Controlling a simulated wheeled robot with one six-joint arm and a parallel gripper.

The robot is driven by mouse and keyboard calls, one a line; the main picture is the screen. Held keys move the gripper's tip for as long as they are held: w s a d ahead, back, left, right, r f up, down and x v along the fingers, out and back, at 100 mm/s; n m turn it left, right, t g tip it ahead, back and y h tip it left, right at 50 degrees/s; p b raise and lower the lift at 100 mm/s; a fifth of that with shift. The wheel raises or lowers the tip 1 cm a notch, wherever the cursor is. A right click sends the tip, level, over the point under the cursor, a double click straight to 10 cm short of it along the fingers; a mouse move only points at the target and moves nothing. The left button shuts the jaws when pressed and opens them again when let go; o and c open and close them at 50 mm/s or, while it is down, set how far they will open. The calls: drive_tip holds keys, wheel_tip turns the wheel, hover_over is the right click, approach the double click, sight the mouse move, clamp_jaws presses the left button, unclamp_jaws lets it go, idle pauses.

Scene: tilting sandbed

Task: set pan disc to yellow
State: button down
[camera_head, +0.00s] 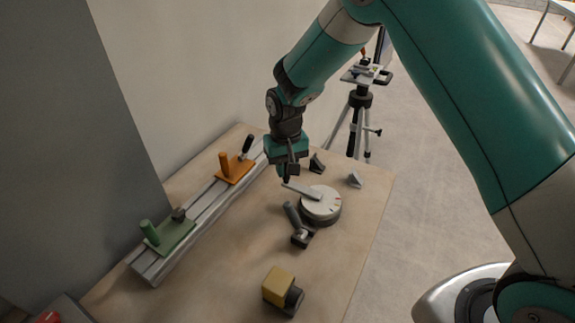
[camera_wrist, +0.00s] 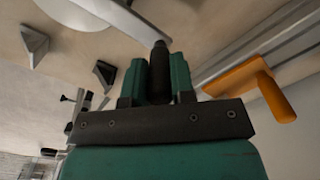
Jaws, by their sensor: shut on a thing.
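The pan disc (camera_head: 322,207) is a pale round dial with small dark and reddish marks, on the right half of the board. No yellow mark can be made out. A grey bar (camera_head: 302,190) runs from the disc's top toward the far left; the bar also shows in the wrist view (camera_wrist: 118,17). My gripper (camera_head: 287,172) points down at the bar's outer end. In the wrist view its green fingers (camera_wrist: 159,78) are shut on a dark upright handle (camera_wrist: 159,58) at that end. The fingertips are partly hidden in the head view.
A dark lever (camera_head: 291,214) stands close beside the disc. A yellow block (camera_head: 278,284) sits nearer. Two small wedges (camera_head: 317,163) (camera_head: 354,180) lie behind the disc. A rail (camera_head: 205,210) with an orange carriage (camera_head: 236,170) and a green carriage (camera_head: 170,236) runs along the left.

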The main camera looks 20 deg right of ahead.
drive_tip(key=c, duration=1)
unclamp_jaws()
wheel_tip(320, 180, up, 18)
drive_tip(key=shift+f+b, duration=0.25)
drive_tip(key=shift+b, duration=0.6)
